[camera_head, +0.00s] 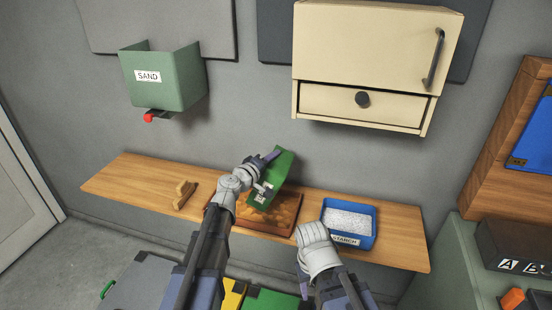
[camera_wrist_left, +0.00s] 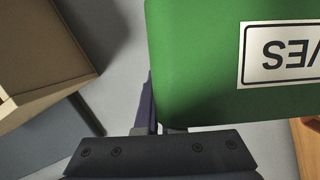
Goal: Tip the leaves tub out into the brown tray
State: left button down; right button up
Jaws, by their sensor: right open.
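The green leaves tub (camera_head: 283,171) is held tilted above the brown tray (camera_head: 262,229). My left gripper (camera_head: 267,172) is shut on it; in the left wrist view the tub (camera_wrist_left: 200,60) fills the upper right, its white label upside down with "VES" readable. The tray lies on the wooden shelf, and brown stuff shows in it below the tub. The tub's mouth and inside are hard to make out. My right gripper (camera_head: 322,288) is open and low at the front, below the shelf, apart from tub and tray; its fingers are partly hidden.
A blue starch tub (camera_head: 368,233) with white contents stands right of the tray, and a wooden brush-like object (camera_head: 184,194) lies left of it. A green sand bin (camera_head: 165,78) and a cream cabinet (camera_head: 370,50) hang above. The shelf's left end (camera_head: 125,176) is clear.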

pick_arm(q)
jog(key=w+a+f+n+t+h+b, duration=0.1)
jog(key=a+n+b, duration=0.4)
jog(key=a, duration=0.6)
jog(key=shift+w+a+f+n+t, duration=0.15)
jog(key=shift+w+a+n+t, duration=0.35)
jog(key=shift+n, duration=0.6)
dwell(1.5)
jog(key=shift+w+d, duration=0.15)
dwell(1.6)
notch_tip(320, 180, up, 5)
jog(key=p, duration=0.4)
